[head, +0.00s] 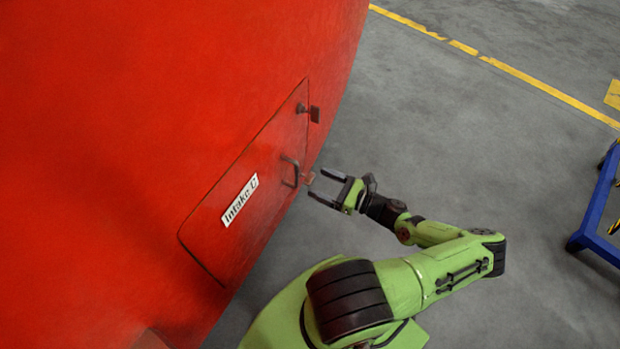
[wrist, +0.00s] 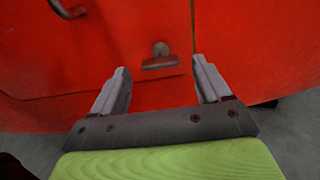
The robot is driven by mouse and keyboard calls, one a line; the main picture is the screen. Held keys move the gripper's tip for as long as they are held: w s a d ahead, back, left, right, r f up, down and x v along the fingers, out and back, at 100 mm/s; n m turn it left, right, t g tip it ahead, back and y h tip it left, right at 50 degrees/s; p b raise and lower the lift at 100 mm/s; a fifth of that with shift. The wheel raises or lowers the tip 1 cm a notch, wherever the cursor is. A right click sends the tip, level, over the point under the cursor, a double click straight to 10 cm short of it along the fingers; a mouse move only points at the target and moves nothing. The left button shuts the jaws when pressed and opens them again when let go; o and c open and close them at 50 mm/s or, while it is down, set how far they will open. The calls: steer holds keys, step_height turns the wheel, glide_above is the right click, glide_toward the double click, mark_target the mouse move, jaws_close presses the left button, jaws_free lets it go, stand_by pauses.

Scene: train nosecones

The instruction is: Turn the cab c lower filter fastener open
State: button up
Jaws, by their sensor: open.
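The red hatch marked "Intake C" (head: 215,225) is closed flush in the red nosecone. Its lower fastener (wrist: 160,57) shows in the wrist view as a small round stem with a flat, roughly horizontal tab. In the head view the lower fastener (head: 308,177) is small and reddish, just beyond my fingertips. My gripper (head: 317,183) is open and empty, facing the hatch's right edge. In the wrist view my gripper (wrist: 161,68) has its fingers to the left and right of the fastener, apart from it. Whether the fastener is within finger depth is unclear.
A dark bar handle (head: 290,171) sits on the hatch, left of the lower fastener; it also shows in the wrist view (wrist: 68,10). An upper fastener (head: 301,108) with a dark tab is above. A blue frame (head: 595,205) stands far right. The grey floor around my arm is clear.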

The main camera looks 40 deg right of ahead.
mark_target(310, 178)
steer(key=x, duration=0.4)
steer(key=shift+w, duration=0.2)
steer(key=c, duration=1)
steer(key=shift+c, duration=0.2)
